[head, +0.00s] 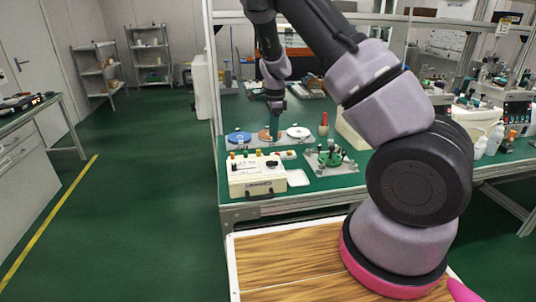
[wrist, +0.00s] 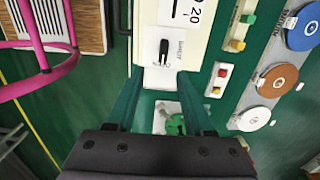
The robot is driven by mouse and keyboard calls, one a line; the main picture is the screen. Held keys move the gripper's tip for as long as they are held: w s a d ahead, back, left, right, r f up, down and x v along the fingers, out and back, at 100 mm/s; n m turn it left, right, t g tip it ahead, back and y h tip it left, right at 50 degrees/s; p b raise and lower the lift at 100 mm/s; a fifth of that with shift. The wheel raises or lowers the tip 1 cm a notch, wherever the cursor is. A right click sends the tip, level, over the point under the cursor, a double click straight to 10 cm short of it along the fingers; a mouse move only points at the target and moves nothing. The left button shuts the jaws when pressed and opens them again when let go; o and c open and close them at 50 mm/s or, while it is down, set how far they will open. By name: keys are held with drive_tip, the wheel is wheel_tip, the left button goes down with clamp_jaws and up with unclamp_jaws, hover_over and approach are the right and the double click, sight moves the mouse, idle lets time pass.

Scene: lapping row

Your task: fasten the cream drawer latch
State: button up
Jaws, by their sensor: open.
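The cream box (head: 247,180) stands on the green bench in the head view, with dark fittings on it. In the wrist view its cream top (wrist: 144,30) fills the upper middle. A small black latch lever (wrist: 164,48) sits on a pale plate there, with small printing beside it that I cannot read. My gripper (wrist: 160,82) is open, its two dark fingers apart and empty, with the latch just beyond the fingertips in the picture. The latch is not between the fingers.
Blue (wrist: 302,25), brown (wrist: 277,80) and white (wrist: 254,119) discs lie at the right of the wrist view. Red and yellow buttons (wrist: 220,77) are nearer.

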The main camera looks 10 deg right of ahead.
sight(272, 161)
drive_tip(key=f, duration=1.1)
drive_tip(key=shift+w+a+f, duration=0.1)
drive_tip(key=shift+w+f, duration=0.25)
drive_tip(key=shift+w, duration=0.05)
clamp_jaws()
